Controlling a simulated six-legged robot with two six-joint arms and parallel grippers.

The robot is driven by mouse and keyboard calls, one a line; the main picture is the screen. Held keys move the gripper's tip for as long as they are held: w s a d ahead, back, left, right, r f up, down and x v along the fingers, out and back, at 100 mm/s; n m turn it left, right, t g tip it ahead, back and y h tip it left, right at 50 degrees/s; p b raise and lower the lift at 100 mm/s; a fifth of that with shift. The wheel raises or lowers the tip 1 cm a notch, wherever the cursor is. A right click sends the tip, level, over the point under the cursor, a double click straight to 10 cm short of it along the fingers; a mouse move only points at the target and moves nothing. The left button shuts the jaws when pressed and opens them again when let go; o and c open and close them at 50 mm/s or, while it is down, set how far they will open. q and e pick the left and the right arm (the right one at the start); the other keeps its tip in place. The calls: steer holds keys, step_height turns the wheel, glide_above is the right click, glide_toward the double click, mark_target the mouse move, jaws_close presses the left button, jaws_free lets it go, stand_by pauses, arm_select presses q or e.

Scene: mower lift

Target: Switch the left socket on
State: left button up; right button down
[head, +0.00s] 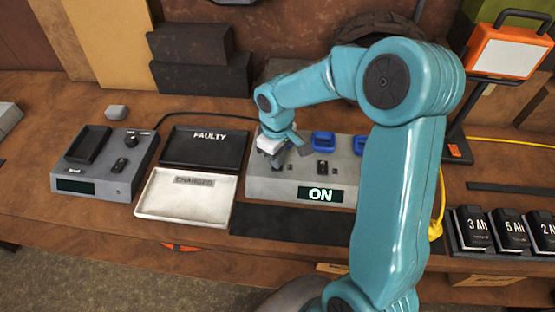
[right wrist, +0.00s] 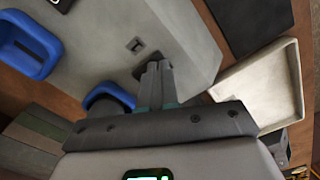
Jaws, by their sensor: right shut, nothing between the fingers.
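The grey socket panel (head: 262,186) stands on the bench, with a lit display (head: 320,194) reading ON. A blue socket (head: 323,141) shows beside my gripper. In the right wrist view one blue socket (right wrist: 27,47) is at the left, and another blue socket (right wrist: 108,95) is partly hidden behind my gripper. My right gripper (head: 276,158) is over the panel's left part. Its fingers (right wrist: 154,75) are shut and empty, with the tips at a dark switch (right wrist: 147,64); I cannot tell whether they touch it. A small square part (right wrist: 135,45) lies just beyond. My left gripper is not in view.
A white tray (head: 150,210) and a black FAULTY tray (head: 205,161) stand left of the panel. A charger unit (head: 100,185) is further left. A dark mat (head: 290,226) lies in front. Batteries (head: 470,230) and an orange lamp (head: 507,52) are at the right.

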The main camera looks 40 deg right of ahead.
step_height(320, 180, up, 3)
steer(key=shift+s+r+p, duration=0.1)
steer(key=shift+p, duration=0.75)
step_height(320, 180, up, 2)
steer(key=shift+p, duration=0.85)
steer(key=shift+r+p, duration=0.35)
steer(key=shift+r, duration=0.3)
steer(key=shift+f, duration=0.1)
